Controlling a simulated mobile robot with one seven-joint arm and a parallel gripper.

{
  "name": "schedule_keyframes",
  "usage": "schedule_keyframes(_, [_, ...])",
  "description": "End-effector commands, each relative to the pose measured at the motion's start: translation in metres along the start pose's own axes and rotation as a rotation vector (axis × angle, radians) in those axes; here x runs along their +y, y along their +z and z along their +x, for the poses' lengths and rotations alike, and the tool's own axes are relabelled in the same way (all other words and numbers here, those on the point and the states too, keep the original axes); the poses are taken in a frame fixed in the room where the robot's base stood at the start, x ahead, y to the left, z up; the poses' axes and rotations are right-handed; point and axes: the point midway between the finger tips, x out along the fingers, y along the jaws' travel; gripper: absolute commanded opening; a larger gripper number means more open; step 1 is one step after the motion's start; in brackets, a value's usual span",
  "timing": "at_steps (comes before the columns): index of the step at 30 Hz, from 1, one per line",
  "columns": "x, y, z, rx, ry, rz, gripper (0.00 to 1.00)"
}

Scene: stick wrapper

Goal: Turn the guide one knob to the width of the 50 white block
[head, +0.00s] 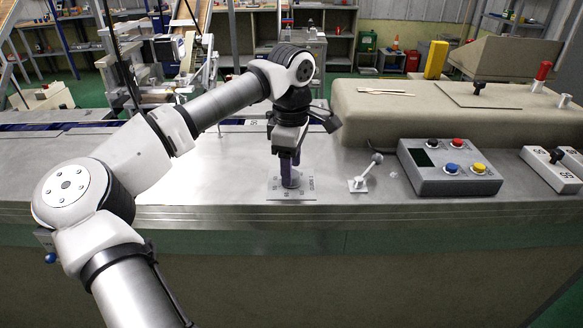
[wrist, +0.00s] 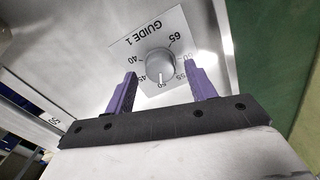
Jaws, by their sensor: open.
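The guide one knob (wrist: 160,62) is a round grey knob on a pale plate (wrist: 124,55) labelled "GUIDE 1", with width numbers around it. Its white pointer line points toward the bottom of the wrist picture, near a number I cannot read for certain. My gripper (wrist: 161,72) is open, its two purple fingers on either side of the knob, with visible gaps. In the head view my gripper (head: 289,168) points down over the plate (head: 276,194) and mostly hides the knob.
A small lever (head: 363,180) stands just right of the plate. A grey control box (head: 449,168) with coloured buttons sits further right, before a large beige housing (head: 400,118).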

Motion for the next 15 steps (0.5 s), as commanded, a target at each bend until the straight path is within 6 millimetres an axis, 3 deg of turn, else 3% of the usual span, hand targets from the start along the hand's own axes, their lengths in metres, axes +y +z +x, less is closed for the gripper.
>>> schedule_keyframes(15, [0.0,0.001,-0.108,0.001,0.004,0.001,0.55])
